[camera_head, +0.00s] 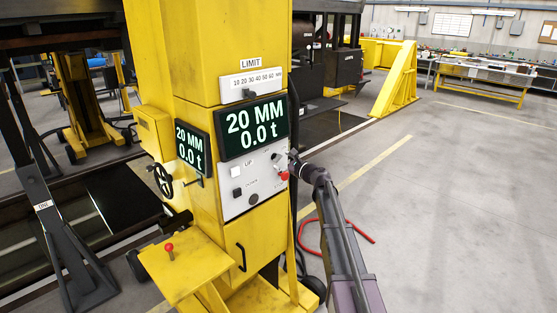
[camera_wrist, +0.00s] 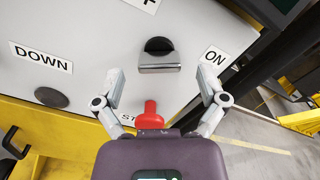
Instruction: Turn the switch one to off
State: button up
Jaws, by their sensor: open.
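The rotary switch (camera_wrist: 160,55) on the light grey control panel (camera_head: 262,196) has a black round base and a silver bar handle. In the wrist view its handle lies crosswise, and an ON label (camera_wrist: 214,57) is to its right. No OFF label is readable. My gripper (camera_wrist: 158,74) is open, with one finger on each side just below the switch, and nothing is between the fingertips. I cannot tell whether the fingers touch the panel. In the head view my gripper (camera_head: 289,160) is at the panel's right edge and partly hides the switch area.
A red stop button (camera_wrist: 150,117) sits between my fingers, close to my gripper's body. A DOWN label (camera_wrist: 41,58) and a dark button (camera_wrist: 51,97) are at left. Two displays (camera_head: 250,126) read 20 MM and 0.0 t. The floor (camera_head: 430,220) to the right is mostly open.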

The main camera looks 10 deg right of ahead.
jog(key=shift+x, duration=1.2)
